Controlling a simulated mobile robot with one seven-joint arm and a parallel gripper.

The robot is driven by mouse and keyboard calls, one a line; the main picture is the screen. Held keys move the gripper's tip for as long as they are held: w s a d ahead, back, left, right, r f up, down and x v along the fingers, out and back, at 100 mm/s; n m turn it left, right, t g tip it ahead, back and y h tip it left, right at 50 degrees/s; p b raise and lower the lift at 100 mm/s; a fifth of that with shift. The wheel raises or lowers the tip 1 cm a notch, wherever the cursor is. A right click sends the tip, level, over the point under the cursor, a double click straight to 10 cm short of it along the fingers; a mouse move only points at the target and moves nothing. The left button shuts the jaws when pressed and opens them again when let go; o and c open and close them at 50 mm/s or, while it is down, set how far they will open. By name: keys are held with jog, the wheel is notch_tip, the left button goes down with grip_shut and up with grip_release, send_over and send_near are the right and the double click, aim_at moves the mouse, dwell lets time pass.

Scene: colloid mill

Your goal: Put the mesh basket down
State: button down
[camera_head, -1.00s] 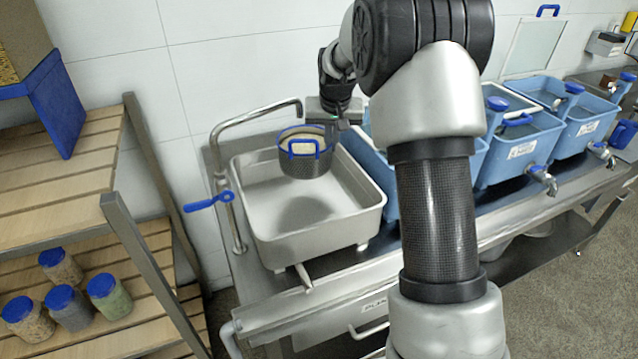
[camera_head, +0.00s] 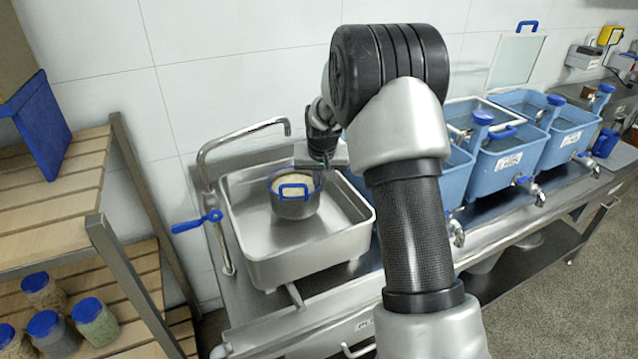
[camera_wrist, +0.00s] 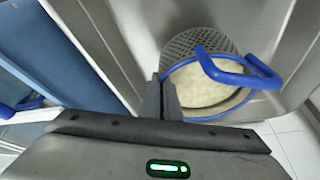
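The mesh basket (camera_head: 296,209) is grey with a blue rim and blue handle, and holds pale contents. It sits upright, low inside the steel sink basin (camera_head: 312,262), at or very near its floor; I cannot tell for certain whether it touches. In the wrist view the basket (camera_wrist: 200,48) shows its perforated side and a raised blue handle. My gripper (camera_head: 325,168) is at the basket's back right edge. In the wrist view its dark fingers (camera_wrist: 167,98) are close together at the basket's rim, apparently shut on it. The exact grip is partly hidden.
A bent steel tap (camera_head: 240,138) with a blue lever (camera_head: 197,222) stands at the basin's left. Several blue tanks (camera_head: 497,165) with taps stand to the right. A wooden shelf (camera_head: 45,220) with jars is at the far left. The basin's front and left floor is clear.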

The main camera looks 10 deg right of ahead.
jog(key=shift+f+b, duration=0.3)
jog(key=shift+f, duration=0.1)
jog(key=c, duration=2)
grip_release()
